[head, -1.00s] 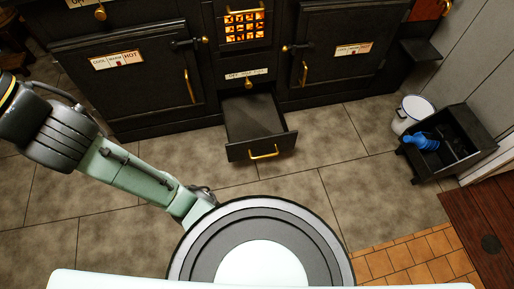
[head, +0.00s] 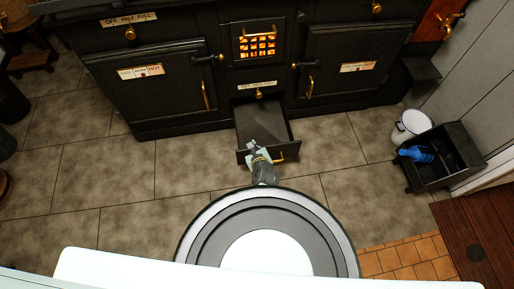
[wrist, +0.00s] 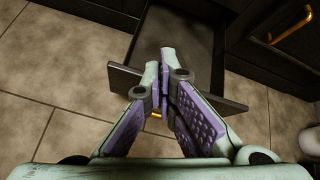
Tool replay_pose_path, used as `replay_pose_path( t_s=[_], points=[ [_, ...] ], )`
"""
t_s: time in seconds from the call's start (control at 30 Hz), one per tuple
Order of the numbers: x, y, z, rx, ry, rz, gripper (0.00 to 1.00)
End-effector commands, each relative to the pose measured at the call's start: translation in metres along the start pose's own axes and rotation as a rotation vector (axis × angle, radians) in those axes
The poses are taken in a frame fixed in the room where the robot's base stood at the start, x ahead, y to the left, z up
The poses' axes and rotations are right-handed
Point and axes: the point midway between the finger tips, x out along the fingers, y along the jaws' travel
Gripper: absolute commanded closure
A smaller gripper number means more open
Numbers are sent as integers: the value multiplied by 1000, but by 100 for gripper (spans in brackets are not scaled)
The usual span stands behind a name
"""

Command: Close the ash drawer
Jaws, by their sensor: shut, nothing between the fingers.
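The ash drawer (head: 273,124) is a dark metal tray standing pulled out at the base of the black stove, low over the floor. Its brass handle (head: 288,156) shows on the front panel, partly hidden by my gripper. My gripper (head: 254,147) is shut and empty at the drawer's front, left of the handle's visible end. In the wrist view, the shut fingertips (wrist: 167,72) overlap the front panel of the drawer (wrist: 123,76). Whether they touch it I cannot tell. A bit of brass shows between the fingers.
The black stove (head: 160,105) has doors on both sides of the drawer, with brass handles. A glowing grate (head: 257,46) is above it. At right, a white bucket (head: 410,125) stands by a black box (head: 433,173) holding a blue item.

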Motion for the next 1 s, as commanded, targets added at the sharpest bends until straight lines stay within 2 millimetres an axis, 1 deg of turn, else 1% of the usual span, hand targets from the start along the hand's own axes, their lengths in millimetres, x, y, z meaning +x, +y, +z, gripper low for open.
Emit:
replay_pose_path(
  t_s=[0.03,0.1,0.2,0.23,0.37,0.47,0.6,0.8,0.93,1.0],
  points=[
    [-10,4,-34,106,61,7,100],
    [-19,12,-69,222,118,14,100],
    [-26,19,-97,319,164,15,100],
    [-26,20,-101,334,170,15,100],
    [-17,22,-108,350,176,15,100],
    [-1,22,-111,347,174,15,100],
    [26,25,-117,343,172,15,100],
    [59,26,-123,344,172,15,100],
    [77,27,-125,343,171,15,100],
    [86,22,-115,341,170,15,100]
  ],
)
